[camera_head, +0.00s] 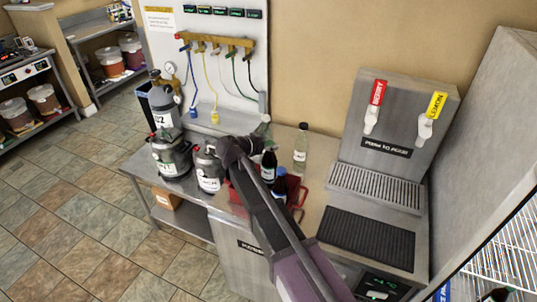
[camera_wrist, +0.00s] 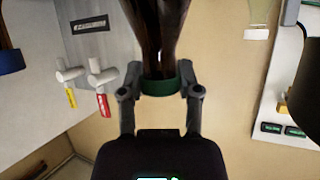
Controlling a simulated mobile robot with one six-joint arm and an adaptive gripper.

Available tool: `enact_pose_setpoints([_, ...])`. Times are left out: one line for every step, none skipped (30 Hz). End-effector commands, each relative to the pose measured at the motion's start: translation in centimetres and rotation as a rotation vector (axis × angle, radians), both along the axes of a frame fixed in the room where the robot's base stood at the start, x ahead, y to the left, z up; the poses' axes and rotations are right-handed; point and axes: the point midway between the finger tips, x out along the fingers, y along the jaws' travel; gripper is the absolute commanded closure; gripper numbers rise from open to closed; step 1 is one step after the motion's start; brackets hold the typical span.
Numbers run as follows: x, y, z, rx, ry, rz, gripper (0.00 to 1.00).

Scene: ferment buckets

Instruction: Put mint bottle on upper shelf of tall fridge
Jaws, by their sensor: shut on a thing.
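The mint bottle (camera_wrist: 160,40), dark brown glass with a green cap (camera_wrist: 158,87), is in the wrist view. My gripper (camera_wrist: 160,82) is shut around its neck at the cap, one finger on each side. In the head view a dark bottle (camera_head: 269,166) with a pale label stands beside my arm and appears to be this one; the fingers are hard to make out there. The tall fridge (camera_head: 490,130) is at the right edge. Its wire shelf (camera_head: 512,252) shows at lower right; which shelf it is I cannot tell.
A red crate (camera_head: 300,193) and a blue-capped bottle (camera_head: 280,185) are by my arm; a clear bottle (camera_head: 300,148) stands behind. Kegs (camera_head: 171,155) are at the left. The tap dispenser (camera_head: 388,140) stands between counter and fridge. A dark bottle (camera_head: 496,296) shows in the fridge.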

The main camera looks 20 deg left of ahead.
Motion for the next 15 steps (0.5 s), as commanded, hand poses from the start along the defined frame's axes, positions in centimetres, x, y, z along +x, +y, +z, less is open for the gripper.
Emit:
enact_pose_setpoints([0.0,0.0,-0.9,-0.001,-0.002,0.000,1.00])
enact_pose_setpoints([0.0,0.0,-1.2,-0.001,-0.002,0.000,1.00])
enact_pose_setpoints([0.0,0.0,-1.5,-0.001,-0.002,0.000,1.00])
enact_pose_setpoints([0.0,0.0,-1.7,-0.001,-0.002,0.000,1.00])
enact_pose_setpoints([0.0,0.0,-1.9,-0.001,-0.002,0.000,1.00])
enact_pose_setpoints([0.0,0.0,-2.2,-0.001,-0.002,0.000,1.00])
enact_pose_setpoints([0.0,0.0,-2.3,-0.001,-0.002,0.000,1.00])
enact_pose_setpoints([0.0,0.0,-2.5,-0.001,-0.002,-0.001,1.00])
enact_pose_setpoints([0.0,0.0,-2.6,-0.001,-0.002,-0.001,1.00])
enact_pose_setpoints([0.0,-0.1,-2.7,-0.001,-0.002,-0.001,1.00])
enact_pose_setpoints([0.0,-0.1,-2.7,-0.001,-0.002,-0.001,1.00])
enact_pose_setpoints([0.1,-0.1,-2.7,-0.001,-0.002,-0.001,1.00])
enact_pose_setpoints([0.0,-0.1,-2.7,-0.001,-0.002,-0.001,1.00])
enact_pose_setpoints([0.1,-0.1,-2.7,-0.001,-0.002,-0.001,1.00])
enact_pose_setpoints([0.1,-0.1,-2.7,-0.001,-0.002,-0.001,1.00])
